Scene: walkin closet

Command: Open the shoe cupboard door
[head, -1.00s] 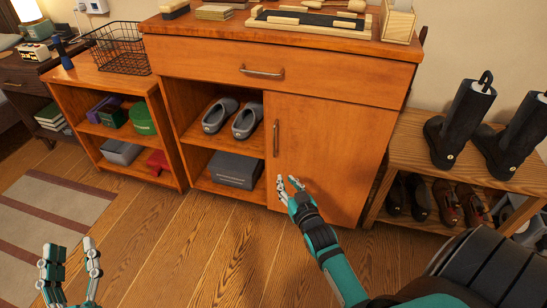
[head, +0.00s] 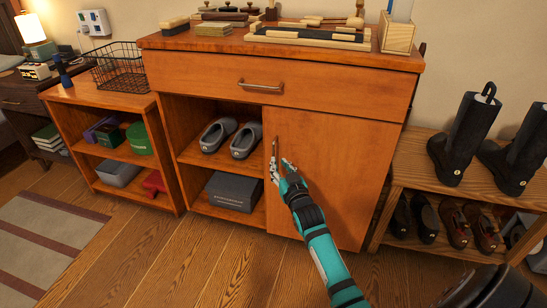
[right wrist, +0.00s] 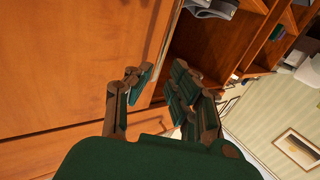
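The shoe cupboard (head: 290,58) is an orange-brown wooden unit with a drawer above. Its door (head: 340,170) is on the right of the lower part and looks shut. A slim vertical metal handle (head: 275,150) sits near the door's left edge. My right gripper (head: 281,166) is open at the handle's lower part; I cannot tell whether it touches. In the right wrist view, its fingers (right wrist: 157,85) are spread apart in front of the wood, with nothing visibly gripped. The handle is not clearly seen there. My left gripper is out of view.
Left of the door, open shelves hold grey slippers (head: 233,138) and a dark grey box (head: 236,191). A low shelf unit (head: 122,95) stands further left. A shoe bench (head: 440,184) with boots stands close on the right. The wooden floor (head: 190,262) in front is clear.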

